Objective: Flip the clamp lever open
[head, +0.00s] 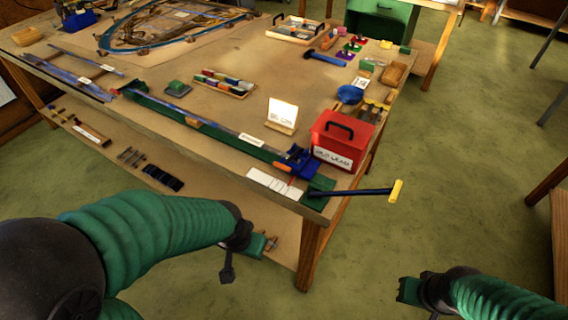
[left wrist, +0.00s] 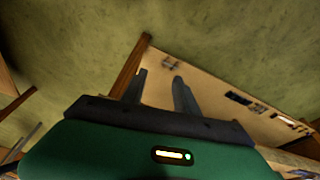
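A long green bar (head: 215,132) runs along the table's front edge. At its right end sits a blue clamp (head: 300,160) with an orange-ended lever (head: 283,168); whether it is open or closed is too small to tell. A long dark bar with a yellow end (head: 397,190) sticks out past the table corner beside it. My left gripper (head: 270,243) is below and left of the clamp, in front of the table and apart from it. In the left wrist view its fingers (left wrist: 158,84) are spread and empty. My right gripper (head: 405,290) is low at the right, over the floor.
A red box (head: 340,138) and a small white sign (head: 282,113) stand behind the clamp. White strips (head: 273,185) lie in front of it. A wooden lower shelf (head: 205,207) and table leg (head: 309,255) are near my left gripper.

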